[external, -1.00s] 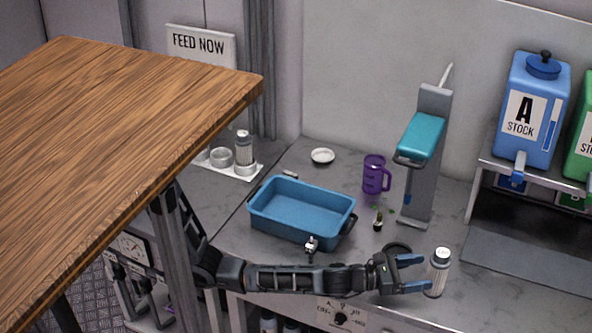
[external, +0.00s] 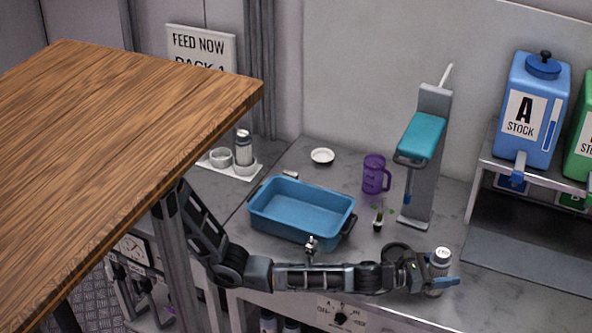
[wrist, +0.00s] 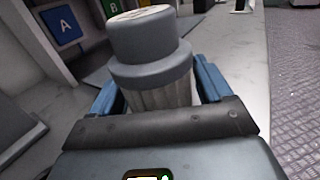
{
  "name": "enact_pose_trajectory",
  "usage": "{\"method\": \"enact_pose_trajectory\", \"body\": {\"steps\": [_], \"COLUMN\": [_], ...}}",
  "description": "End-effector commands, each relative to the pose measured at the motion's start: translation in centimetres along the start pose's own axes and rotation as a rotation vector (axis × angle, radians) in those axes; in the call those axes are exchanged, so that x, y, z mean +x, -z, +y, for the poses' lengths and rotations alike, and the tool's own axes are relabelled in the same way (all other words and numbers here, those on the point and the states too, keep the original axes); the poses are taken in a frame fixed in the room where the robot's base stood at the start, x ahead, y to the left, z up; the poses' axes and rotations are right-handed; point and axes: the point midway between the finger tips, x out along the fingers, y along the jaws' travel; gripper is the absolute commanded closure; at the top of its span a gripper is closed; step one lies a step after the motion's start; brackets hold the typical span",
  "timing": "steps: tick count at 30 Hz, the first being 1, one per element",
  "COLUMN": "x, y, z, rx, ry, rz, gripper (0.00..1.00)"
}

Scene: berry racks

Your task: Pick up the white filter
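The white filter (external: 441,258) is a pale upright cylinder with a cap, standing on the grey counter near its front edge. In the wrist view its grey-looking cap and ribbed body (wrist: 155,77) fill the upper middle. My gripper (external: 438,283) is level with the lower body of the filter, with its blue fingers reaching past it on both sides. In the wrist view the fingers of my gripper (wrist: 158,88) flank the body and look open around it. Whether either finger touches it is hard to see. The base of the filter is hidden in the wrist view.
A blue tub (external: 300,210), a purple mug (external: 375,174) and a grey stand (external: 428,165) with a teal part lie further back. A similar filter (external: 243,150) stands in a white holder at left. A blue stock tank (external: 553,125) is at right. A wooden tabletop (external: 120,120) covers the left foreground.

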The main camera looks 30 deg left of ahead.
Motion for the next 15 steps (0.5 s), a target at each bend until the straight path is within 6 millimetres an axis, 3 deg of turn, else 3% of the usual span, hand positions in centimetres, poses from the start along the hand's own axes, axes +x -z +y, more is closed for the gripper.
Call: {"method": "enact_pose_trajectory", "body": {"steps": [2, 15], "x": [-0.01, -0.02], "y": [0.01, 0.0], "z": [0.01, 0.01], "rx": [0.0, 0.0], "ry": [0.0, 0.0], "rz": [0.0, 0.0], "gripper": [0.29, 0.71]}}
